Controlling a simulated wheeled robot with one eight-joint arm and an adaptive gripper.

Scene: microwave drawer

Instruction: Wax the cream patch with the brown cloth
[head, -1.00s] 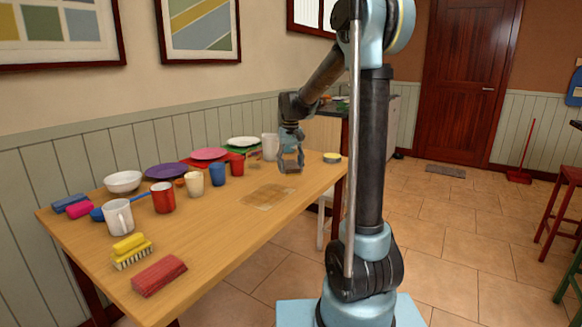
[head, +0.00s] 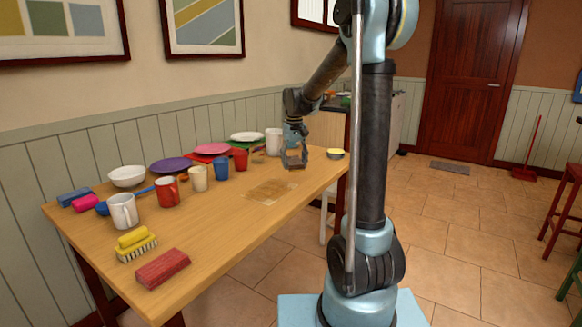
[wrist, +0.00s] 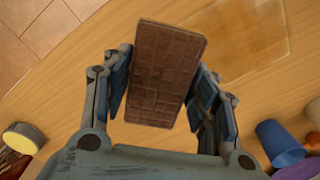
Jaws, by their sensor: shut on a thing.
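The brown cloth (wrist: 160,75) looks like a brown block with a grid pattern and sits between the fingers of my gripper (wrist: 161,70). My gripper is shut on it, and the cloth's flat face shows in the wrist view. The cream patch (head: 270,192) is a pale, squarish, shiny area flat on the wooden table, also at the upper right of the wrist view (wrist: 245,35). In the head view my gripper (head: 294,160) is low over the far right part of the table, beyond the patch. I cannot tell whether the cloth touches the table.
A blue cup (head: 221,169), several mugs and plates line the wall side. A brush (head: 136,246) and red block (head: 161,268) lie at the near end. The table around the patch is mostly clear.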

